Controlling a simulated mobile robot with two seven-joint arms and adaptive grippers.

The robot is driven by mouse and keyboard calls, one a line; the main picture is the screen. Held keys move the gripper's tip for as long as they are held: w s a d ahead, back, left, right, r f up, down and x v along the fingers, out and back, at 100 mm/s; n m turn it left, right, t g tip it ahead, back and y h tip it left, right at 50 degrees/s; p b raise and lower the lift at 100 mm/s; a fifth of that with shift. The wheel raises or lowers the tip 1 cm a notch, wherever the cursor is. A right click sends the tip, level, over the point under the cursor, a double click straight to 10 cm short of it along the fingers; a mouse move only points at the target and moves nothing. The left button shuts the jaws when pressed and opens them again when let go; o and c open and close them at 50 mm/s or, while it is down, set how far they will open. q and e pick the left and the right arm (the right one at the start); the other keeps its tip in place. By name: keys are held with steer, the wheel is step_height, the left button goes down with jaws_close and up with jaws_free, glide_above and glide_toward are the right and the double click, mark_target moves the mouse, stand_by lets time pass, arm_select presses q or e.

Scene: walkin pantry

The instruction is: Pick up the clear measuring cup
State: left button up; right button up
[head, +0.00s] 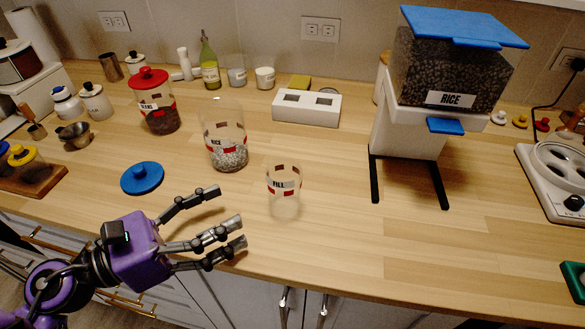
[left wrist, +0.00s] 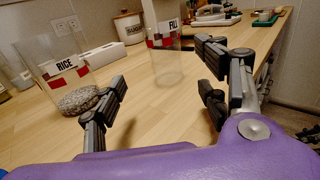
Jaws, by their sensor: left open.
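The clear measuring cup (head: 284,203), marked FILL with red and white bands, stands upright and looks empty on the wooden counter, near its front edge. My left gripper (head: 226,213) is open and empty, left of the cup and apart from it, with its fingers pointing toward it. In the left wrist view the cup (left wrist: 167,66) stands ahead, beyond the gap between the open fingers (left wrist: 163,85). My right gripper is not in view.
A clear RICE jar (head: 229,157), partly filled, stands behind and left of the cup. A blue lid (head: 142,178) lies left of it. A rice dispenser (head: 405,130) with black legs stands to the right. The counter right of the cup is clear.

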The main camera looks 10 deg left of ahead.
mark_target(270, 194)
arm_select(q)
steer(key=p+x, duration=0.2)
steer(key=x, duration=0.4)
steer(key=shift+w+d+r, duration=0.1)
steer(key=shift+w+d, duration=0.05)
steer(key=shift+d, duration=0.15)
steer(key=shift+w+d+p, duration=0.35)
steer(key=shift+d+p, duration=0.1)
steer(key=shift+p, duration=0.05)
steer(key=p+x, duration=0.1)
steer(key=x, duration=0.2)
steer(key=shift+w+d+r, duration=0.1)
steer(key=shift+d, duration=0.25)
steer(key=shift+w+d+p, duration=0.2)
steer(key=shift+d+p, duration=0.05)
steer(key=shift+p, duration=0.05)
steer(key=shift+c, duration=0.3)
steer(key=c, duration=1.1)
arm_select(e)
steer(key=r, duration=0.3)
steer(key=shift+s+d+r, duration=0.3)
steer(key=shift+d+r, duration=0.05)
